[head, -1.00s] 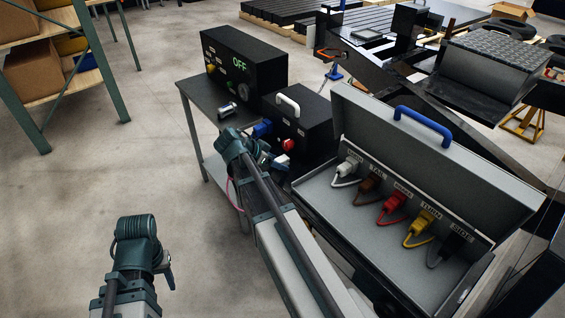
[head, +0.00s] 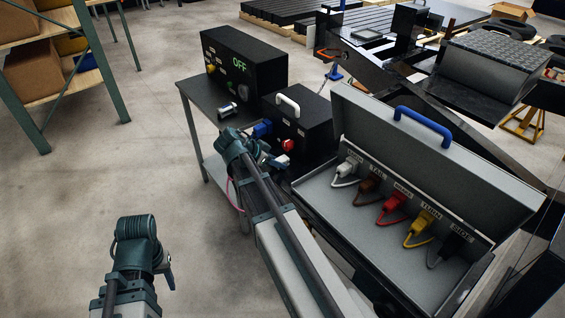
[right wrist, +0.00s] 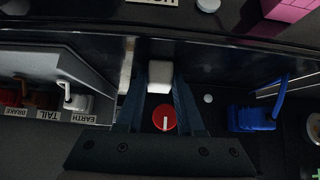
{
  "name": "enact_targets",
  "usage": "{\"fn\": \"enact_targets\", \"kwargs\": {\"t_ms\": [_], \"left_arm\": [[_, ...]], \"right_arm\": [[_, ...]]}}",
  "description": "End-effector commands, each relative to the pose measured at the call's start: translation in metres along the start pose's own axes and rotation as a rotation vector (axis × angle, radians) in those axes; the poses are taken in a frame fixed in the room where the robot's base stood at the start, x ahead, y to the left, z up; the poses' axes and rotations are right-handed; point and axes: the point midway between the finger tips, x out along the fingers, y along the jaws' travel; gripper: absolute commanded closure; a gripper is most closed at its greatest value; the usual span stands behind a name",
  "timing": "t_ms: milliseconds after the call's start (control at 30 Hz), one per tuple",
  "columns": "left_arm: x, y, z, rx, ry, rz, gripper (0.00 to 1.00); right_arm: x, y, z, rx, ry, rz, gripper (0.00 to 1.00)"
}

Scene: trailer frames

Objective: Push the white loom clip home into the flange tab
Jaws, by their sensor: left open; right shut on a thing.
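My right gripper (right wrist: 160,88) is shut on the white loom clip (right wrist: 159,72), a small white block between its fingertips in the right wrist view. The clip faces a dark flange edge that runs across that view. I cannot make out the flange tab clearly, nor whether the clip touches it. In the head view my right gripper (head: 277,161) is beside the black box and the open grey case, and the clip is mostly hidden. My left gripper (head: 167,271) is open and empty above the floor at the lower left.
A black box with a white handle (head: 305,126) and a larger "OFF" box (head: 244,68) stand on the dark table (head: 196,96). A red knob (right wrist: 164,118) and blue plug (right wrist: 250,118) are close to the right gripper.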

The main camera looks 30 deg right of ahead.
Motion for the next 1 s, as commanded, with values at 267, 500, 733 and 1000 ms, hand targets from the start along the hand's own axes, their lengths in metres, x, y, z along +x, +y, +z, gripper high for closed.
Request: {"fn": "enact_targets", "kwargs": {"t_ms": [267,500,733,1000], "left_arm": [[-0.001,0.000,0.000,0.000,0.000,0.000,0.50],[-0.010,-0.001,0.001,0.000,0.000,0.000,0.50],[-0.021,-0.002,0.001,0.000,0.000,0.000,0.50],[-0.031,-0.003,0.002,0.000,0.000,0.000,0.50]], "right_arm": [[-0.001,0.000,-0.001,0.000,0.000,0.000,1.00],[-0.007,0.000,-0.007,0.000,0.000,0.000,1.00],[-0.015,0.000,-0.015,0.000,0.000,0.000,1.00],[-0.022,0.000,-0.022,0.000,0.000,0.000,1.00]]}}
